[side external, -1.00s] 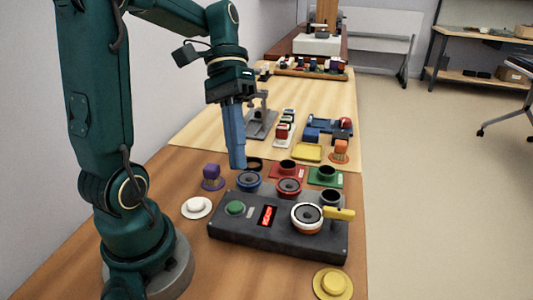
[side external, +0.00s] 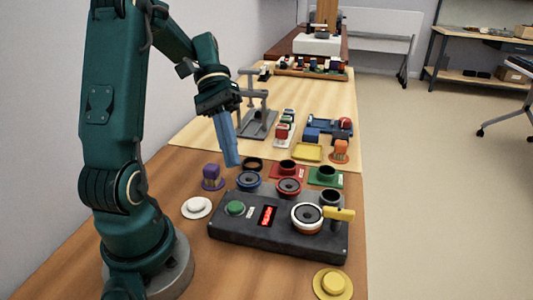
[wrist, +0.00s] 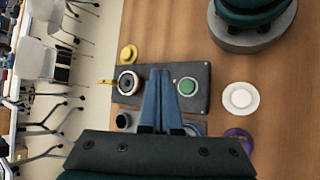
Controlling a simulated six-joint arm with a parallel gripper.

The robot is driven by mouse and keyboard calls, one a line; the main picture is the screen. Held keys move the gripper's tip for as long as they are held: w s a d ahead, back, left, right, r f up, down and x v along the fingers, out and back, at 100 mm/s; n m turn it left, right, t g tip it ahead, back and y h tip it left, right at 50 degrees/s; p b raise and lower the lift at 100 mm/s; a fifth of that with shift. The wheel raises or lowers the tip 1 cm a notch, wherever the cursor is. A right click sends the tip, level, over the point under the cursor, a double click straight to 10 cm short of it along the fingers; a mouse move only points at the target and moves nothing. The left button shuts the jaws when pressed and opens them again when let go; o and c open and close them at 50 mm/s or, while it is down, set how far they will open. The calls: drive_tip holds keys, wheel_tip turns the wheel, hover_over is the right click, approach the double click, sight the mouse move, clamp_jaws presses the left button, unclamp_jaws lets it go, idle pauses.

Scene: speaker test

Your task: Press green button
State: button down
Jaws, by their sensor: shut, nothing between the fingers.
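The green button (side external: 235,208) sits at the left end of the dark grey test box (side external: 225,228), in front of the blue-rimmed speaker (side external: 249,180). In the wrist view the green button (wrist: 187,86) lies just right of the blue fingertips. My gripper (side external: 232,165) has long blue fingers, shut and empty, tilted, with tips above the area behind the button. The fingers also show in the wrist view (wrist: 160,72), pointing over the box. They appear apart from the button.
A red display (side external: 267,216), a white-rimmed speaker (side external: 307,217) and a yellow lever (side external: 339,214) are on the box. A white button (side external: 197,206) is left of it, a yellow one (side external: 333,284) in front, a purple piece (side external: 212,177) behind left.

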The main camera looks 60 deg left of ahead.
sight(234, 201)
drive_tip(key=shift+f, duration=3.95)
drive_tip(key=shift+f, duration=0.1)
drive_tip(key=shift+f, duration=0.3)
drive_tip(key=shift+f, duration=0.5)
drive_tip(key=shift+r, duration=0.95)
drive_tip(key=shift+r, duration=0.1)
drive_tip(key=shift+r, duration=2.4)
